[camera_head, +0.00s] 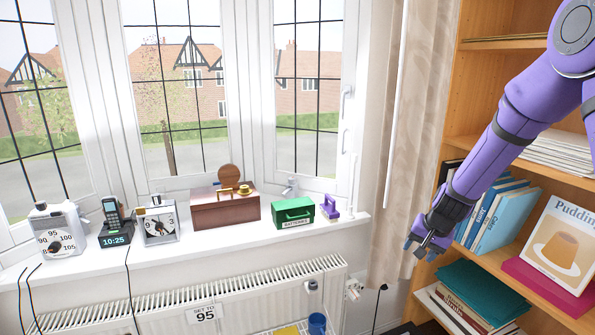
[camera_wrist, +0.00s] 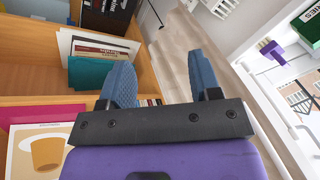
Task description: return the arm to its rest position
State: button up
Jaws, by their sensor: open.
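My purple arm reaches in from the upper right in the head view. My gripper (camera_head: 428,247) hangs in front of the curtain, beside the bookshelf. In the wrist view its two blue fingers (camera_wrist: 160,82) stand apart with nothing between them. The gripper is open and empty. It touches nothing that I can make out.
The bookshelf (camera_head: 455,125) on the right holds blue books (camera_head: 505,215), a teal book (camera_head: 484,287) and a pudding book (camera_head: 562,245). The windowsill (camera_head: 345,222) bears a brown box (camera_head: 225,213), a green box (camera_head: 285,227), a purple item (camera_head: 329,207), a phone (camera_head: 113,215) and radio-like devices (camera_head: 157,222). A radiator (camera_head: 260,290) is below.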

jog(key=s+a+r+n, duration=0.2)
jog(key=s+r, duration=0.5)
jog(key=r, duration=0.3)
jog(key=s+a+r+n, duration=0.1)
jog(key=s+r+n, duration=0.1)
jog(key=s+r, duration=0.65)
jog(key=s+r+n+h, duration=0.1)
jog(key=s+r, duration=0.3)
jog(key=s, duration=0.6)
jog(key=s+r+n+t, duration=0.1)
jog(key=s+r, duration=0.3)
jog(key=s, duration=0.5)
jog(key=shift+s+d+r+t+h, duration=0.2)
jog(key=shift+s+d+t+h, duration=0.1)
jog(key=shift+s+d+h, duration=0.1)
dwell(1.9)
